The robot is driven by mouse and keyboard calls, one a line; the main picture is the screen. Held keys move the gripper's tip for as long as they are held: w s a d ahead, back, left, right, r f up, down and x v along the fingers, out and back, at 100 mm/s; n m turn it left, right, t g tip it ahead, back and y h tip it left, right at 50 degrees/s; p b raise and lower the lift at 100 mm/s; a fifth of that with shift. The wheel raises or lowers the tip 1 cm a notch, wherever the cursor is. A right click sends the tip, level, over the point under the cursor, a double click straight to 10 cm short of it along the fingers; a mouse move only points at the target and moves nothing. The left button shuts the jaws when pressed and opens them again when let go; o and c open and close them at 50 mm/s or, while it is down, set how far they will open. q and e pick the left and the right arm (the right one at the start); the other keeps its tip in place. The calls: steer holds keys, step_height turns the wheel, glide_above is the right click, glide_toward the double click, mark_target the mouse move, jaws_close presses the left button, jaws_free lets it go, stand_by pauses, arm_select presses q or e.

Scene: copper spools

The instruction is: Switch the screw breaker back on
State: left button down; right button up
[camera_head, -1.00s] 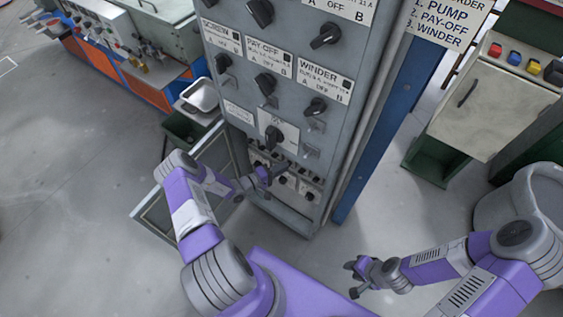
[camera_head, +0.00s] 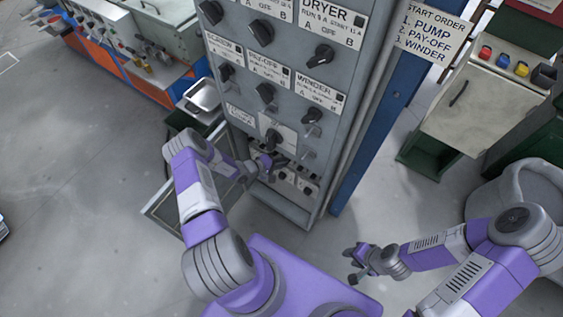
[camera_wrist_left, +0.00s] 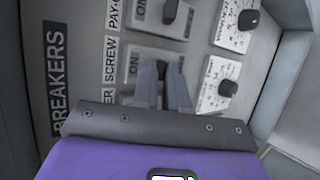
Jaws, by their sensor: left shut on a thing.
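The grey electrical cabinet (camera_head: 285,95) stands ahead, with the breaker row low on its front. In the left wrist view, the panel shows a BREAKERS label (camera_wrist_left: 57,75), a SCREW label (camera_wrist_left: 109,60) and ON markings. My left gripper (camera_head: 274,163) is at this row. In the left wrist view, its fingers (camera_wrist_left: 164,72) are shut on the dark lever of the screw breaker (camera_wrist_left: 161,67), beside the SCREW label. The fingers hide much of the lever and its plate, so its exact position is unclear. My right gripper (camera_head: 354,264) is open and empty, low and away from the cabinet.
Rotary switches (camera_head: 265,92) fill the cabinet front above the breakers. An open cabinet door (camera_head: 165,205) is beside my left arm. A start order sign (camera_head: 432,33) hangs at upper right. A pale cabinet with coloured buttons (camera_head: 480,100) stands at right. Floor between is clear.

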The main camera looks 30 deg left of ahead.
arm_select(q)
steer(key=c, duration=1.4)
jaws_free()
steer(key=shift+c, duration=0.2)
steer(key=p+v, duration=0.1)
steer(key=v, duration=0.6)
steer(key=shift+s, duration=0.25)
steer(key=s+d+r+m+g+y+b, duration=0.1)
steer(key=s+d+r+m+g, duration=0.1)
steer(key=s+d+m+g, duration=0.3)
steer(key=s+d+r+m+g+y, duration=0.1)
steer(key=s+d+m+g, duration=0.4)
steer(key=s+d, duration=0.6)
steer(key=shift+s+d+r+m+b, duration=0.35)
steer(key=shift+d+r+m, duration=0.45)
steer(key=shift+d, duration=2.8)
